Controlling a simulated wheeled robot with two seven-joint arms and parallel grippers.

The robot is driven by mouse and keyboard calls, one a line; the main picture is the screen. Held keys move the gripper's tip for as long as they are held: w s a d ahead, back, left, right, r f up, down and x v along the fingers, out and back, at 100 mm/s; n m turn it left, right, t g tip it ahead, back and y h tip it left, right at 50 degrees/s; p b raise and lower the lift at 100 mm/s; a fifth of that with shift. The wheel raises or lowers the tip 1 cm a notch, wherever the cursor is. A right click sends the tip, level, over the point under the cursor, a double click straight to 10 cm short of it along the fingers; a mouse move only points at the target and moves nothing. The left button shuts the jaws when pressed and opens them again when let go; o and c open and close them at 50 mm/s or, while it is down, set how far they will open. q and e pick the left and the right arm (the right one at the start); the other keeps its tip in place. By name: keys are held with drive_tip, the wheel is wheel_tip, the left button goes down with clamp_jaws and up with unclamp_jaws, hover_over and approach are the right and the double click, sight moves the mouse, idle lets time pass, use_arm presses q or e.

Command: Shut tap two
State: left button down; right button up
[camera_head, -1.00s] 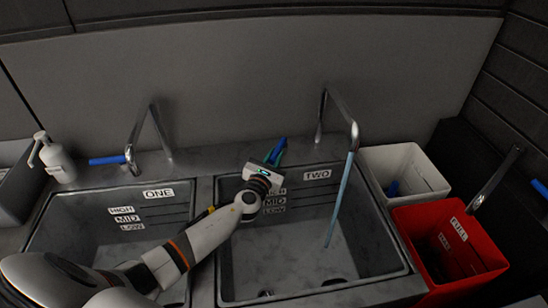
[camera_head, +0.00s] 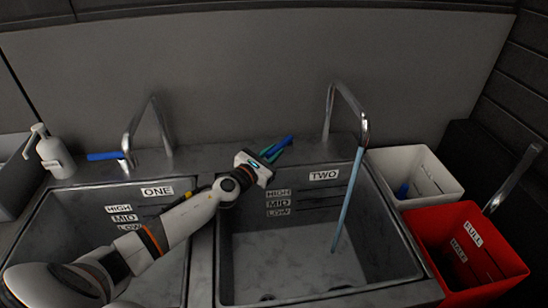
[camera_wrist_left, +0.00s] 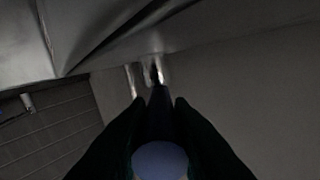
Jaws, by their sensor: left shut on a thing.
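Tap two (camera_head: 345,98) is a bent metal spout behind the sink labelled TWO (camera_head: 322,175). A thin blue stream of water (camera_head: 346,205) runs from its spout into that sink. My left gripper (camera_head: 279,149) is at the back rim, left of the spout, shut on the blue lever handle (camera_head: 288,141). In the left wrist view the dark fingers (camera_wrist_left: 160,115) close on both sides of the handle, whose round bluish end (camera_wrist_left: 160,160) faces the camera. The lever's base is hidden behind the gripper. My right gripper is not in view.
Tap one (camera_head: 128,140) with its blue lever (camera_head: 105,156) and a soap bottle (camera_head: 53,152) are at the left. A white bin (camera_head: 440,172) and a red bin labelled FULL (camera_head: 455,225) stand right of the sink. A dark wall rises behind them.

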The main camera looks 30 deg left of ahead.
use_arm(q)
drive_tip(key=c, duration=1.3)
unclamp_jaws()
drive_tip(key=s+a+b, duration=0.1)
drive_tip(key=s, duration=1.1)
drive_tip(key=shift+a+b, duration=0.35)
drive_tip(key=shift+b, duration=0.05)
